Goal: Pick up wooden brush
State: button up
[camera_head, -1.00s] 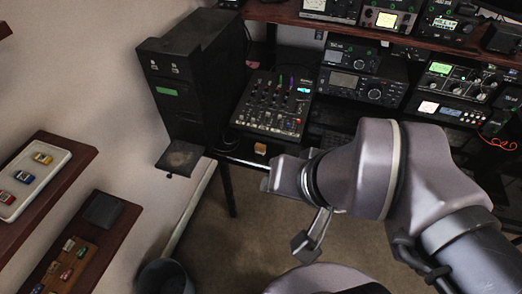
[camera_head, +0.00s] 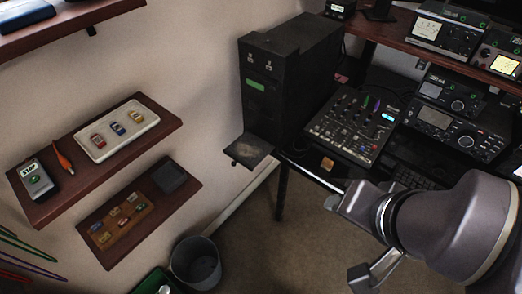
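A small tan wooden block (camera_head: 327,164), which looks like the wooden brush, lies on the desk's front edge, just in front of the mixer. It is too small to make out bristles. My gripper (camera_head: 350,238) is at the lower right, nearer the camera than the desk. Its two fingers stand well apart, with only floor visible between them. It appears empty and, in the picture, is below and right of the block, not touching it.
A black tower case (camera_head: 285,85) with an open drawer tray (camera_head: 248,150) stands left of the mixer (camera_head: 350,122). Radio units (camera_head: 445,120) fill the right. Wall shelves (camera_head: 50,200) hold toy cars. A grey bin (camera_head: 196,262) stands on the floor.

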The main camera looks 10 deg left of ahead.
aim_at(327, 163)
jog(key=i+j+z, duration=0.2)
jog(key=i, duration=0.2)
jog(key=i+j+z, duration=0.2)
jog(key=i+j, duration=0.15)
